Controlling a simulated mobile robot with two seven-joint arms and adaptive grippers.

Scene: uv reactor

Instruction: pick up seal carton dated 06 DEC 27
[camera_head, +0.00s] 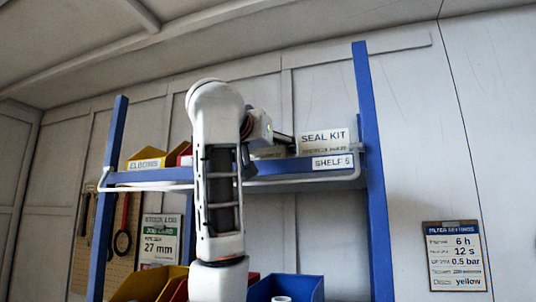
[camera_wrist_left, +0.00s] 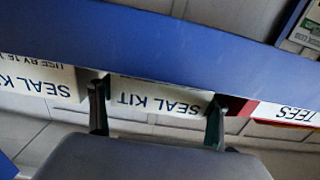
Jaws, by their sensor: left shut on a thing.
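Two white cartons lettered SEAL KIT stand side by side on the blue-edged shelf. My left gripper (camera_wrist_left: 157,112) is shut on the middle carton (camera_wrist_left: 160,94), one dark finger at each side, in the left wrist view, where lettering appears upside down. The shelf edge covers this carton's date line. The other carton (camera_wrist_left: 38,78) is beside it at the left, with a partly visible "USE BY 15" line. In the head view that other carton (camera_head: 324,141) shows clearly; the held carton (camera_head: 268,152) is mostly hidden behind my left gripper (camera_head: 272,138). My right gripper is not in view.
The shelf's blue front edge (camera_wrist_left: 180,40) runs close along the cartons. A red bin labelled TEES (camera_wrist_left: 282,112) is close beside the held carton. A yellow ELBOWS bin (camera_head: 146,160) stands farther left on the shelf. Blue uprights (camera_head: 372,180) flank the rack; more bins sit below.

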